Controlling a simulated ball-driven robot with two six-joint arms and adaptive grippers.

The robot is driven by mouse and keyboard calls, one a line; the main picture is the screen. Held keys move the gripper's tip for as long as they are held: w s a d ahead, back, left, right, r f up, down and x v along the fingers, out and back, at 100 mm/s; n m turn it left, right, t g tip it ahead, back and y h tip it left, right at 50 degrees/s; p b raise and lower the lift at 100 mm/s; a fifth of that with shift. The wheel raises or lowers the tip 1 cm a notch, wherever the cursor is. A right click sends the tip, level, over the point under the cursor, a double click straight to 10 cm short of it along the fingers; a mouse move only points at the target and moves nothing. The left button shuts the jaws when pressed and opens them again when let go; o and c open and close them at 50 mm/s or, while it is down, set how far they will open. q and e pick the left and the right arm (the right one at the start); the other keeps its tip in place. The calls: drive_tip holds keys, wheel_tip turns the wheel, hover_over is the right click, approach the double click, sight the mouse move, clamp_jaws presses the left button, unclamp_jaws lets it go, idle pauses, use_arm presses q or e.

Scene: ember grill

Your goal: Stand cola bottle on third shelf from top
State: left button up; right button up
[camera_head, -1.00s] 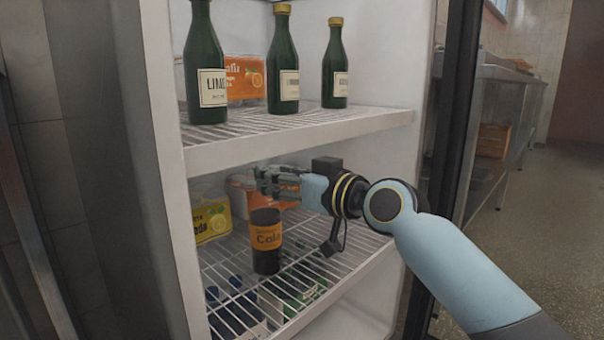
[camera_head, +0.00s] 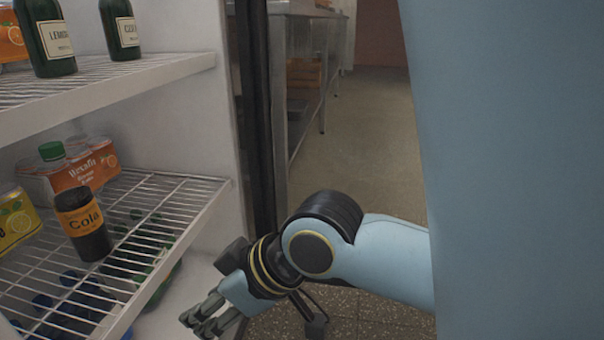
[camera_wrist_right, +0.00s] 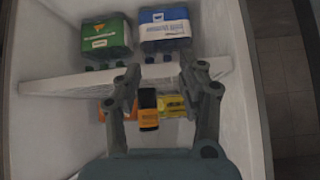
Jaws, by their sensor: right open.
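The cola bottle (camera_head: 84,225), dark with an orange label, stands upright on a wire shelf (camera_head: 172,202) of the open fridge. This is the lower of the two shelves in the head view; its number from the top cannot be told. My right gripper (camera_head: 203,322) is open and empty, in front of the fridge, lower and to the right of the bottle, not touching it. In the right wrist view the bottle (camera_wrist_right: 148,110) shows between the open fingers (camera_wrist_right: 154,88), farther off. My left gripper is not in view.
An orange drink pack (camera_head: 88,170) and a yellow pack (camera_head: 16,220) stand by the bottle. Green bottles (camera_head: 45,38) stand on the shelf above. In the right wrist view a green pack (camera_wrist_right: 107,35) and a blue pack (camera_wrist_right: 165,30) show. Floor (camera_head: 360,150) is open at right.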

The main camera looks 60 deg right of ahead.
drive_tip(key=s+d+f+g+h, duration=0.1)
drive_tip(key=s+f+g, duration=0.1)
drive_tip(key=s, duration=0.4)
drive_tip(key=s+d+f+m+g+h, duration=0.1)
drive_tip(key=s+d+g, duration=0.1)
drive_tip(key=s, duration=0.5)
drive_tip(key=shift+s+f+m+g+h, duration=0.15)
drive_tip(key=shift+f+m+g+h, duration=0.15)
drive_tip(key=shift+f, duration=0.1)
